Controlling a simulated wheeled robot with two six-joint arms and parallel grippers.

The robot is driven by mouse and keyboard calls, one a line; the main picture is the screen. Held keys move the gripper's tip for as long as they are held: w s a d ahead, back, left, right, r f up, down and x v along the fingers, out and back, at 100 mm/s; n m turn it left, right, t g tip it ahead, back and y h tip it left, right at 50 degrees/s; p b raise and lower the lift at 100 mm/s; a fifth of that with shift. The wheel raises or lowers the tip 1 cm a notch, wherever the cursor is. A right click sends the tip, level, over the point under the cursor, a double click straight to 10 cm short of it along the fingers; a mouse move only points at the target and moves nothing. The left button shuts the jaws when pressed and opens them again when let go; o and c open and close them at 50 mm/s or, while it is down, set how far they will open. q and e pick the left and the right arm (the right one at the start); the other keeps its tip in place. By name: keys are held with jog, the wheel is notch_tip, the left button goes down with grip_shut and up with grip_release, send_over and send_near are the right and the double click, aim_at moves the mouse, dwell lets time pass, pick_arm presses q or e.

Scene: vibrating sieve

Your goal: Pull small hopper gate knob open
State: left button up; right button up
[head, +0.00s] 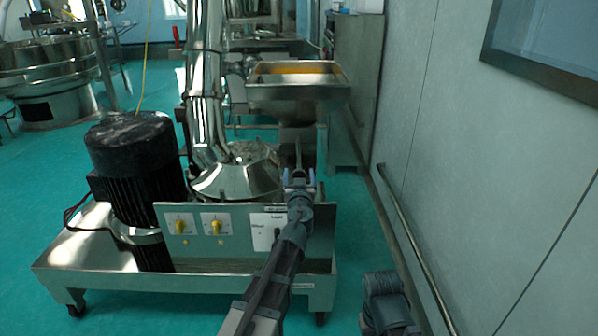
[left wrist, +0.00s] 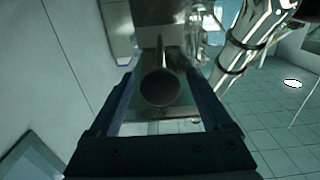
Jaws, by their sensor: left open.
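The small hopper (head: 298,98) is a steel funnel with an orange-lined mouth, right of the upright pipe in the head view. Below its outlet a thin rod points toward me; its round dark gate knob (left wrist: 160,87) shows end-on in the left wrist view. In the head view the knob is hidden by my gripper. My left gripper (head: 299,178) is open below the hopper outlet. In the left wrist view its two fingers (left wrist: 161,98) stand on either side of the knob, with a visible gap on both sides.
A black motor (head: 132,150) stands on the machine base at the left. A wall with a rail (head: 408,250) runs along the right. Part of my right arm shows at the bottom right.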

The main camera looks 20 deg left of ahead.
pick_arm(q)
jog(key=x, duration=0.2)
jog(key=shift+w, duration=0.3)
grip_shut()
jog(key=shift+s, duration=0.1)
